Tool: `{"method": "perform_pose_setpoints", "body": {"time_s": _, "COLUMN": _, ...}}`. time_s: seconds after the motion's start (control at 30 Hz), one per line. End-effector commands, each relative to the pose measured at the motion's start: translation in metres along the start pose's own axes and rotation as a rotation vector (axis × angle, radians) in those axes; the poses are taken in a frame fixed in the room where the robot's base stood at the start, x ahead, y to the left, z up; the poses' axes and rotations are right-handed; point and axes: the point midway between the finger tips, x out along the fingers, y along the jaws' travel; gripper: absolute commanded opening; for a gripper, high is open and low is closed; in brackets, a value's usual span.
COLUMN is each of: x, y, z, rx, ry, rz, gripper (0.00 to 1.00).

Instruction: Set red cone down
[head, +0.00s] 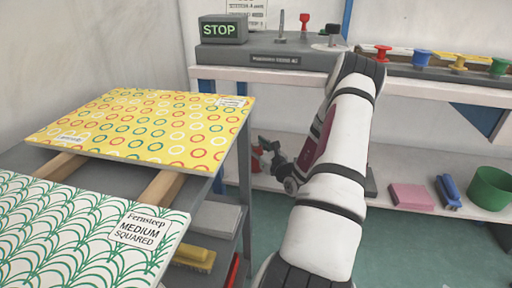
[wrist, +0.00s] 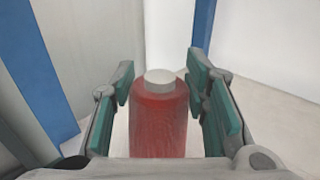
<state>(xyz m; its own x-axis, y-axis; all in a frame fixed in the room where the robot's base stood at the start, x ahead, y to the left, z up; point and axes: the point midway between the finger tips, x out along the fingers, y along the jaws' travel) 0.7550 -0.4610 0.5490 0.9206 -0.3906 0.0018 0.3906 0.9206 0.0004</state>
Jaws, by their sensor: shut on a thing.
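The red cone (wrist: 160,125), a red thread body with a pale round top, stands upright between my gripper's green-padded fingers in the wrist view. My gripper (wrist: 160,78) is shut on it. In the head view my gripper (head: 270,160) is at the lower shelf (head: 234,172), left of my arm, with a small part of the red cone (head: 256,160) showing. The cone's base is hidden, so I cannot tell if it touches the shelf.
Above is a bench with a grey machine (head: 270,54), a STOP display (head: 222,30) and several coloured spools (head: 422,58). A pink block (head: 411,197), a blue brush (head: 448,191) and a green bin (head: 490,188) sit lower right. A cart with patterned boards (head: 140,125) stands left.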

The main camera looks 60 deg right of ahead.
Motion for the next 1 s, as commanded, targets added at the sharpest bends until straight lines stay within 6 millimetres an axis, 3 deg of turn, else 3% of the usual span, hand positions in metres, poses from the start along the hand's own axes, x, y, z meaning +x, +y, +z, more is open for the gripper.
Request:
{"method": "perform_pose_setpoints", "body": {"time_s": 0.03, "x": 0.0, "y": 0.0, "z": -0.001, "rx": 0.0, "ry": 0.0, "rz": 0.0, "gripper": 0.48}}
{"method": "perform_pose_setpoints", "body": {"time_s": 0.1, "x": 0.0, "y": 0.0, "z": -0.001, "rx": 0.0, "ry": 0.0, "rz": 0.0, "gripper": 0.62}}
{"method": "perform_pose_setpoints", "body": {"time_s": 0.53, "x": -0.006, "y": 0.0, "z": 0.002, "rx": 0.001, "ry": 0.002, "rz": 0.0, "gripper": 0.62}}
{"method": "perform_pose_setpoints", "body": {"time_s": 1.0, "x": -0.094, "y": 0.0, "z": 0.003, "rx": 0.002, "ry": 0.003, "rz": -0.003, "gripper": 0.62}}
